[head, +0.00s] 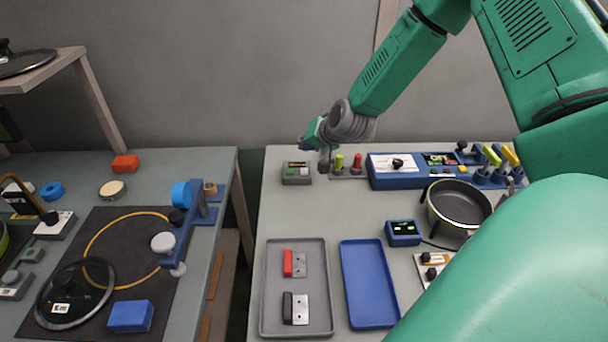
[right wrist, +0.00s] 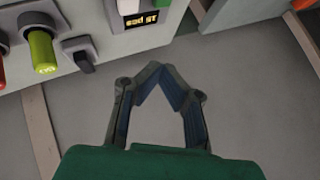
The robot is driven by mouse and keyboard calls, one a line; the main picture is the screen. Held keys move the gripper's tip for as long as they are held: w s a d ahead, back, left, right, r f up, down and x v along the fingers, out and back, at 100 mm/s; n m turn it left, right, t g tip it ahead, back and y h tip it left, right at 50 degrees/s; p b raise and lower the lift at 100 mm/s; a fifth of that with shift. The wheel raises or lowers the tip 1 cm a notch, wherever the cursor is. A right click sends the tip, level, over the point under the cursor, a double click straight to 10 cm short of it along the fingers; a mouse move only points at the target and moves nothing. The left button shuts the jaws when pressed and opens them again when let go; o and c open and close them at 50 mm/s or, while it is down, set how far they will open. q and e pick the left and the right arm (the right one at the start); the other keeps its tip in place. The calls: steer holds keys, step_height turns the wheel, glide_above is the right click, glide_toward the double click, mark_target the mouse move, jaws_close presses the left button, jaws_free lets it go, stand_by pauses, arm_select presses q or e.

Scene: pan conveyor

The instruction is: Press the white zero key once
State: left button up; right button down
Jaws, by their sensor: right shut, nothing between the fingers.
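A small grey box (head: 297,179) with a lit display (head: 297,164) stands at the back left of the right table. A green key (head: 291,171) and a paler key (head: 303,171) show on it. I cannot read a zero at this size. My right gripper (head: 324,168) points down just right of the box, apart from the keys as far as I can tell. In the right wrist view, its fingers (right wrist: 157,70) meet at the tips and hold nothing. The display (right wrist: 138,18) shows at the top there, with the keys mostly cut off. My left gripper is not in view.
A green knob (head: 339,162) and a red knob (head: 357,163) stand right of my right gripper, near a blue control box (head: 385,181). A grey tray (head: 265,303) and a blue tray (head: 368,285) lie in front. The table between box and trays is clear.

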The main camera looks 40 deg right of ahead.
mark_target(305, 170)
step_height(305, 170, down, 5)
steer(key=b, duration=0.2)
steer(key=shift+w+d+r+b, duration=0.1)
steer(key=shift+d+r+b, duration=0.05)
steer(key=shift+b, duration=0.25)
steer(key=shift+a+f+b, duration=0.2)
steer(key=shift+f+b, duration=0.15)
steer(key=shift+a+r, duration=0.1)
steer(key=shift+a, duration=0.05)
steer(key=shift+d, duration=0.25)
steer(key=shift+a, duration=0.15)
steer(key=shift+f, duration=0.45)
